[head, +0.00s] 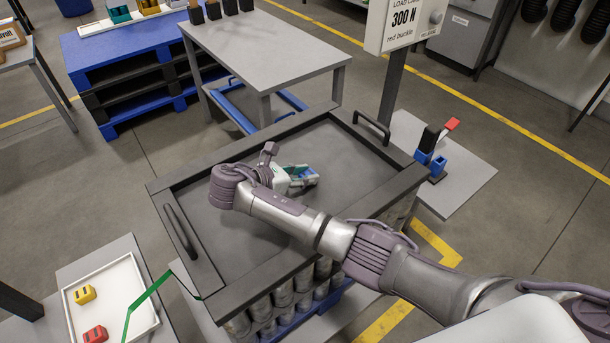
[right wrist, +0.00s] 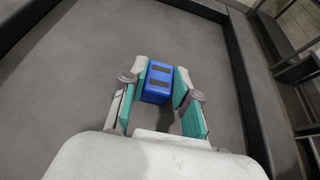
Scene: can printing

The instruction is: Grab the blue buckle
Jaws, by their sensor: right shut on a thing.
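The blue buckle (right wrist: 157,82), a small block with dark slots on its face, is between the two teal-lined fingers of my right gripper (right wrist: 160,86) in the right wrist view. The fingers are shut on it from both sides. In the head view my right gripper (head: 306,177) is over the dark grey tray top (head: 345,150), and the buckle is mostly hidden by the fingers. I cannot tell whether the buckle touches the tray surface. My left gripper is not in view.
The tray top has a raised rim and handles, above stacked cans. A white tray (head: 138,318) at lower left holds a yellow buckle (head: 84,294) and a red buckle (head: 95,334). A sign (head: 403,22) stands behind.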

